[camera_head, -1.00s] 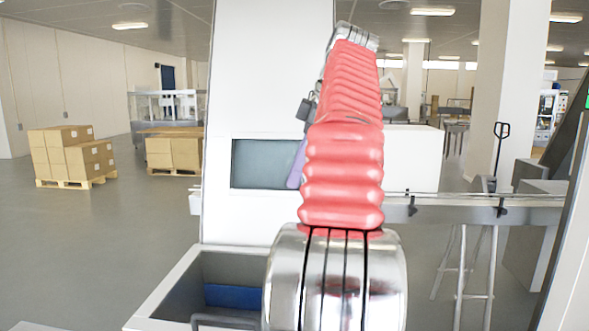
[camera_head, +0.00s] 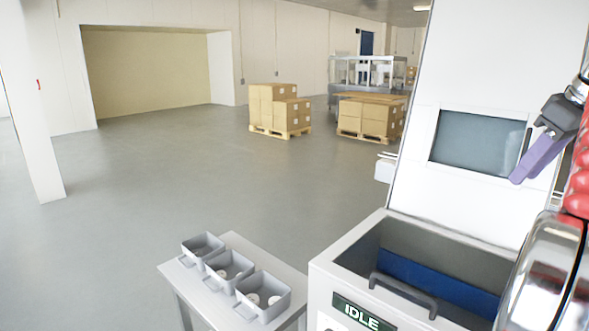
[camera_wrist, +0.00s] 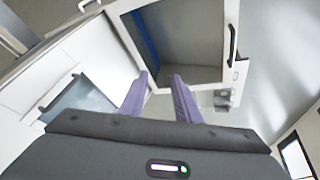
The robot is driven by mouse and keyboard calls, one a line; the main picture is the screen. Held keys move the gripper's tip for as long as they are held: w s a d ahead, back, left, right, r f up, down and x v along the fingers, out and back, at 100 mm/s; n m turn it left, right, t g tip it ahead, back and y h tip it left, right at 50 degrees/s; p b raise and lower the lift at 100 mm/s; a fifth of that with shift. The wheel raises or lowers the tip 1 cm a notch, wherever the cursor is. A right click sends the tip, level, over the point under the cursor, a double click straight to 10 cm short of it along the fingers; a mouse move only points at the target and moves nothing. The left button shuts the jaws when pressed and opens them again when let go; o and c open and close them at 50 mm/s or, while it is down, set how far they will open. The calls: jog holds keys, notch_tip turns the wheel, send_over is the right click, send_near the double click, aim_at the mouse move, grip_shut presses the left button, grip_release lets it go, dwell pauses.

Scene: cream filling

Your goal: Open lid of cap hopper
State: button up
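A white box-shaped hopper (camera_head: 345,262) with a dark handle (camera_head: 403,287) on its front edge stands at the lower right in the head view. Its top shows a grey and blue inside; I cannot tell whether a clear lid covers it. No label names it as the cap hopper. The wrist view shows the box and its handle (camera_wrist: 233,45) at upper right. My gripper (camera_head: 518,182) hangs above and behind the box in the head view, one purple finger showing. In the wrist view my gripper (camera_wrist: 160,74) has two fingers apart with nothing between them.
An "IDLE" sign (camera_head: 362,312) is on the box's front. A white machine with a dark window (camera_head: 478,142) rises behind. Left of the box, a small table (camera_head: 177,277) holds three grey bins with round items. A glassy panel (camera_wrist: 90,97) shows at left in the wrist view. Open floor lies left.

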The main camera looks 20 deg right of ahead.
jog(key=w+a+f+m+g, duration=0.1)
jog(key=w+a+f+m, duration=0.25)
jog(key=a+f, duration=0.6)
jog(key=w+a+f+m, duration=0.3)
jog(key=w+a+f, duration=0.1)
jog(key=a+f, duration=0.55)
jog(key=s+a+f+n, duration=0.2)
jog(key=a+f, duration=0.1)
jog(key=a, duration=0.6)
jog(key=s+a+f+n+t, duration=0.1)
jog(key=a+f+n, duration=0.1)
jog(key=a, duration=0.8)
jog(key=s+a+f+n+y, duration=0.1)
jog(key=s+a+f+n, duration=0.1)
jog(key=a, duration=0.7)
notch_tip(320, 180, down, 3)
jog(key=shift+s+a+r+n+t, duration=0.2)
jog(key=shift+s+a+n+t, duration=0.15)
jog(key=shift+a+n, duration=0.1)
jog(key=shift+d, duration=0.1)
